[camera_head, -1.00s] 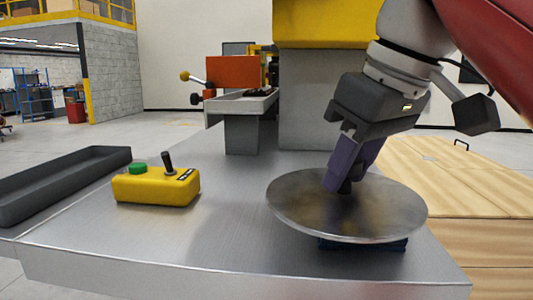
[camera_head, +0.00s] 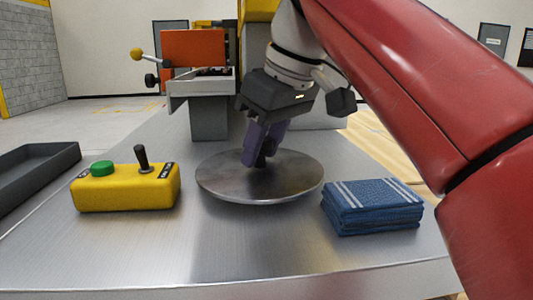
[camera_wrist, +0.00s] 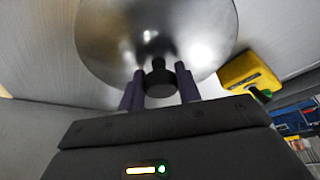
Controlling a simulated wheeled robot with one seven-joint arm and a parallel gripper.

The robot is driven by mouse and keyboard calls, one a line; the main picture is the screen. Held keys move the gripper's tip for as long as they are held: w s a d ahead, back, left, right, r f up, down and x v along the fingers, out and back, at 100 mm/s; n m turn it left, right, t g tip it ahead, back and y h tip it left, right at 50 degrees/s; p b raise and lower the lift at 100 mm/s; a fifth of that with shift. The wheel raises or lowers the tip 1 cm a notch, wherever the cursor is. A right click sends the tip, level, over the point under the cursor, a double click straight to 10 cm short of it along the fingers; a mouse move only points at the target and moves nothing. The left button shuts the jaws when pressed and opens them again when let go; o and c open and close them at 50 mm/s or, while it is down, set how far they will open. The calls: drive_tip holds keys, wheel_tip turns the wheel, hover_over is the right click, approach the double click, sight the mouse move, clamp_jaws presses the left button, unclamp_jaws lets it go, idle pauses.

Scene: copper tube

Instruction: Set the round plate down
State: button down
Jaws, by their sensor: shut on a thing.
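The round plate (camera_head: 222,183) is a shiny metal disc with a dark knob at its centre. It lies nearly level over the metal table, between the yellow control box and the blue cloth. I cannot tell whether its underside touches the table. My gripper (camera_head: 261,158) comes down from above, with its purple fingers shut on the knob. In the wrist view my gripper (camera_wrist: 160,88) has one finger on each side of the dark knob (camera_wrist: 158,68), and the plate (camera_wrist: 110,35) spreads out beyond it.
A folded blue cloth (camera_head: 372,207) lies close to the plate's right. The yellow control box (camera_head: 125,192), with a green button and a joystick, stands to its left. A dark tray (camera_head: 35,170) is at the far left. A machine with an orange part (camera_head: 195,48) stands behind. Bare table (camera_head: 240,250) lies in front.

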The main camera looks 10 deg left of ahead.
drive_tip(key=shift+f, duration=0.3)
drive_tip(key=shift+w+f, duration=0.1)
drive_tip(key=c, duration=1)
unclamp_jaws()
